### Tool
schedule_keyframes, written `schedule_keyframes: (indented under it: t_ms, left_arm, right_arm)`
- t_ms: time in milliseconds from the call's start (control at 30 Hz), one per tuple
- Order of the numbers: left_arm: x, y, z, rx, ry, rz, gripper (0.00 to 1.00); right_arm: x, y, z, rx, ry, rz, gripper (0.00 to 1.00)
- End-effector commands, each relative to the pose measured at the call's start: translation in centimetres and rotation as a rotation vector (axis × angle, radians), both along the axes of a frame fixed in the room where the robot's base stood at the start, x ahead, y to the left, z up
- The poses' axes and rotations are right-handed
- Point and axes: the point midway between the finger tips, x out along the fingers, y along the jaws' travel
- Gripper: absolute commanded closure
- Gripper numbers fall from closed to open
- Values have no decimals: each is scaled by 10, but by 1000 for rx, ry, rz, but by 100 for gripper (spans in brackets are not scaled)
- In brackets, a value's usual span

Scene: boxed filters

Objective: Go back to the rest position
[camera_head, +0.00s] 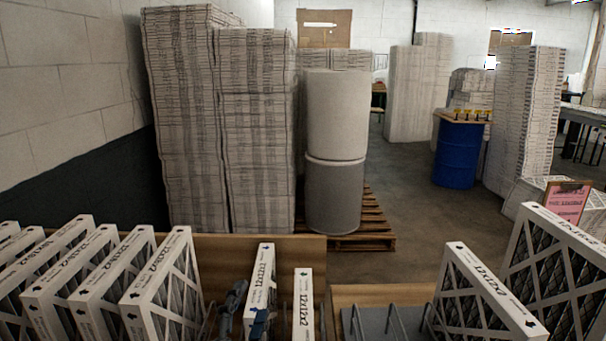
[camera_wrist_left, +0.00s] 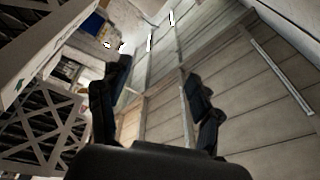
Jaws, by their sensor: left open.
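My left gripper (camera_head: 243,318) is low in the head view, beside two narrow upright white filter boxes marked 12x12x2, a left one (camera_head: 262,272) and a right one (camera_head: 304,300). In the left wrist view my left gripper (camera_wrist_left: 158,88) has its two dark fingers spread apart with nothing between them. That view points up toward the ceiling, with a filter's lattice face (camera_wrist_left: 40,125) at the left. My right gripper is in neither view.
A row of filters (camera_head: 150,275) stands at the lower left, and larger ones (camera_head: 480,290) stand at the right. A wire rack (camera_head: 395,325) sits between. Behind are tall box stacks (camera_head: 255,130), grey rolls (camera_head: 336,115) on a pallet (camera_head: 375,225) and a blue drum (camera_head: 458,155).

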Motion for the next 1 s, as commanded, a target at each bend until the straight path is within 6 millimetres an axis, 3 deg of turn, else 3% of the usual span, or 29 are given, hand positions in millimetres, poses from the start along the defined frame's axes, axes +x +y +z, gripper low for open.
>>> schedule_keyframes:
  t_ms: [33,100,200,300,500,800,1000]
  left_arm:
    - [-9,19,-34,-90,141,46,36]
    - [-25,43,-79,-221,332,115,36]
    - [-63,70,-139,-387,591,225,36]
    - [-105,87,-184,-520,804,328,36]
    - [-182,103,-235,-681,1100,497,36]
    - [-274,111,-269,-811,1398,703,36]
    - [-258,108,-325,-796,1410,705,36]
  right_arm:
    - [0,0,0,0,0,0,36]
    - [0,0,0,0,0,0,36]
    - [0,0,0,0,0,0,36]
    - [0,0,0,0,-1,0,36]
    - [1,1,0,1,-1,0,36]
    - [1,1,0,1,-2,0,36]
    - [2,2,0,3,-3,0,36]
